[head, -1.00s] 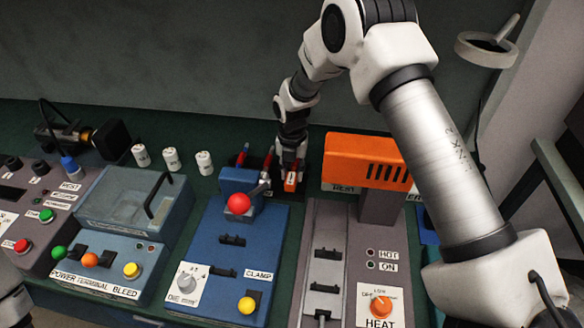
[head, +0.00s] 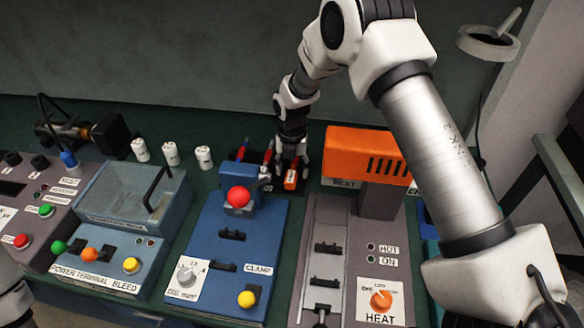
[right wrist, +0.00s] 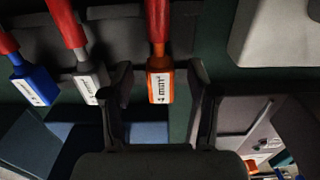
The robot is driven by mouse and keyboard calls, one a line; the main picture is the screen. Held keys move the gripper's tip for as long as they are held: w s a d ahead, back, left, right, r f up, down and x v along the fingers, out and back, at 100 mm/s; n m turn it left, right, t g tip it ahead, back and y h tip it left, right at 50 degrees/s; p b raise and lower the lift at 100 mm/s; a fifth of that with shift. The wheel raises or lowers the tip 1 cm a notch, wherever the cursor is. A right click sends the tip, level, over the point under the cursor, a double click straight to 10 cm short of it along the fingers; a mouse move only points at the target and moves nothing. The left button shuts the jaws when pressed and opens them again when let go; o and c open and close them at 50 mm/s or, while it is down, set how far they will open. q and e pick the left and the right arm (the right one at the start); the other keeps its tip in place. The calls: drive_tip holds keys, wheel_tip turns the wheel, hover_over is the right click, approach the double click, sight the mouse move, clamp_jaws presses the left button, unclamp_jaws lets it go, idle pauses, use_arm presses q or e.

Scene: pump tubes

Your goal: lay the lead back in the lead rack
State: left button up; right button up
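The orange lead (head: 290,181), marked "4 mm²", lies at the dark lead rack behind the blue clamp machine. In the right wrist view its orange block (right wrist: 160,82) and red sleeve lie between my fingers, with a gap on each side. My right gripper (head: 291,172) is open around it; both fingers also show in the right wrist view (right wrist: 160,105). A grey lead (right wrist: 88,82) and a blue lead (right wrist: 34,82) lie beside it on the rack (right wrist: 118,42). My left gripper is out of view.
The blue clamp machine (head: 229,262) with a red ball knob (head: 238,196) stands in front of the rack. The orange heater (head: 368,157) stands close on the right.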

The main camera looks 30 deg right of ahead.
wheel_tip(320, 180, up, 12)
idle(0.4)
